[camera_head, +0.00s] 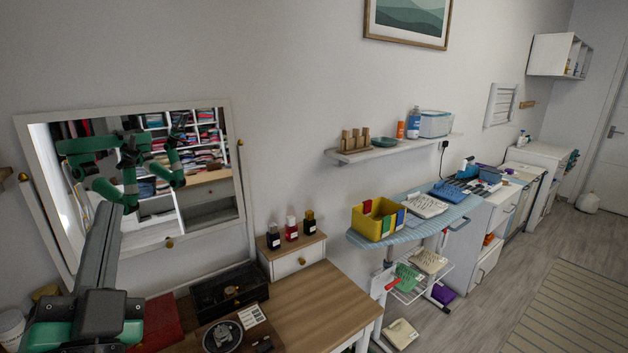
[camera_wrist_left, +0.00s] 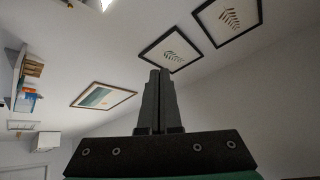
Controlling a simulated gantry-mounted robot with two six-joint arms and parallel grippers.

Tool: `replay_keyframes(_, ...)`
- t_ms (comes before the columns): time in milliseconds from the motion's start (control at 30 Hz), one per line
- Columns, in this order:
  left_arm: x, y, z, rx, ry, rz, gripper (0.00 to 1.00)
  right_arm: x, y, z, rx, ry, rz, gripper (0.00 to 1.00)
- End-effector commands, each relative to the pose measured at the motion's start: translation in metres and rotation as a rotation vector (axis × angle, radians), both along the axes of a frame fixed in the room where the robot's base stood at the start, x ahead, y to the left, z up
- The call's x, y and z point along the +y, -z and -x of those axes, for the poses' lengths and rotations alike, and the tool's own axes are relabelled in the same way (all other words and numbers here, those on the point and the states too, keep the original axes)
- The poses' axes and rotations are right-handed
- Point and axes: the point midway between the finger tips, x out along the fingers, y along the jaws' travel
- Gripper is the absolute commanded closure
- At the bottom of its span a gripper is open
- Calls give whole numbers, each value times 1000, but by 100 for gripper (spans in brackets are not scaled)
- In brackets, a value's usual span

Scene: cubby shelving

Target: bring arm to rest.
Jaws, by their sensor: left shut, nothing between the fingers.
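My left gripper (camera_wrist_left: 160,74) is shut and empty in the left wrist view, its two dark fingers pressed together and pointing up at the wall and its pictures. In the head view my grey and green left arm rises from the lower left corner in front of the mirror (camera_head: 236,160). Green and dark arm parts show against the mirror glass; I cannot tell fully which are the arm itself and which are reflection. The left gripper touches no object in the wrist view. My right gripper is in neither view.
Below the mirror, a wooden desk (camera_head: 316,303) holds a black box (camera_head: 229,291), a red item (camera_head: 163,322) and a small drawer unit (camera_head: 297,260) with bottles on top. A wall shelf (camera_head: 392,150) and an ironing board (camera_head: 425,222) with a yellow bin (camera_head: 374,226) stand right. Floor is open at far right.

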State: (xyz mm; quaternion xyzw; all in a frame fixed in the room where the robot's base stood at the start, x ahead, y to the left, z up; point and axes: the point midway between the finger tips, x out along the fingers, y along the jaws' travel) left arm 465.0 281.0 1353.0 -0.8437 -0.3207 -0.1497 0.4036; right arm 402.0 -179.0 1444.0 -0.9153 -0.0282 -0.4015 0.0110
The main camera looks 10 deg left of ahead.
Motion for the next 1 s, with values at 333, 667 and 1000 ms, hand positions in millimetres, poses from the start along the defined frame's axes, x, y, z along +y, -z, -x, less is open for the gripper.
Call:
replay_keyframes(333,-103,-117,66,-419,1041,533,100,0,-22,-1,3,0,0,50)
replay_keyframes(667,-102,-263,64,-414,1027,524,100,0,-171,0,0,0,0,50)
replay_keyframes(1000,-102,-426,64,-413,1025,523,100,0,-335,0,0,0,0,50)
